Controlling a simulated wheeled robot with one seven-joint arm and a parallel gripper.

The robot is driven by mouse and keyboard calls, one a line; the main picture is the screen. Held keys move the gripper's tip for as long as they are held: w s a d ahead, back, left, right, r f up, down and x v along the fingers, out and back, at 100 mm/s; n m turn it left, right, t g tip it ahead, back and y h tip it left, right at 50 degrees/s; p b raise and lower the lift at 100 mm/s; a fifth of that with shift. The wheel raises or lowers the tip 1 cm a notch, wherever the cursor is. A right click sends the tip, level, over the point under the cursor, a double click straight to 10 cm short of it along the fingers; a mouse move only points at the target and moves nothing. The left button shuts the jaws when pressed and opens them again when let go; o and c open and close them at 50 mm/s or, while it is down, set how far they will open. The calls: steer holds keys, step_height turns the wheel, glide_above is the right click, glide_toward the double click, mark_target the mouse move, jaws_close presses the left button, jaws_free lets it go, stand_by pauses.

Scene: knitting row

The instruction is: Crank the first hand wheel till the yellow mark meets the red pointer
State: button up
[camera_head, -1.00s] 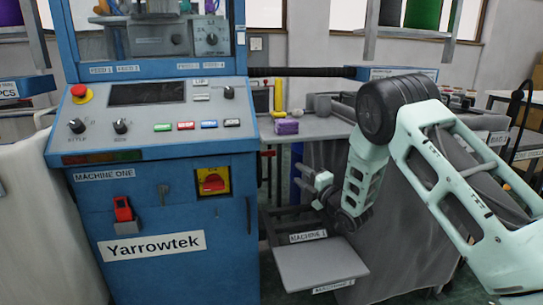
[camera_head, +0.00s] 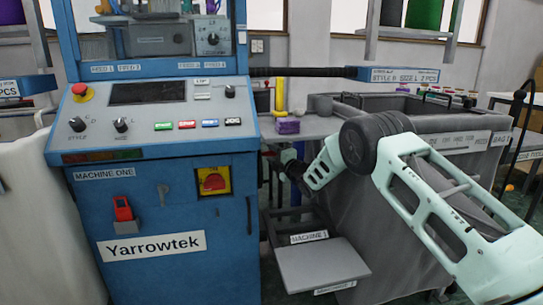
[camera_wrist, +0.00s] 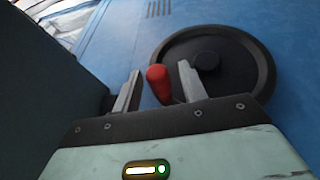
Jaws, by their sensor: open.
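The hand wheel (camera_wrist: 238,85) is a black disc with a dark hub on a blue machine side, in the wrist view. A red crank handle (camera_wrist: 157,80) stands out near its left side. My gripper (camera_wrist: 160,70) is open, with one finger on each side of the red handle. I cannot tell whether either finger touches it. In the head view my arm reaches behind the right edge of machine one (camera_head: 165,225), and the gripper end is mostly hidden there. No yellow mark or red pointer on the wheel can be made out.
A grey tray (camera_head: 320,265) labelled machine 1 juts out low beside the machine. A large grey bin (camera_head: 430,125) stands behind my arm. A purple box (camera_head: 288,126) lies on the grey table near the machine.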

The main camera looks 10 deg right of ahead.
steer(key=shift+w+a, duration=0.15)
steer(key=shift+w, duration=0.15)
jaws_close()
steer(key=shift+f, duration=0.1)
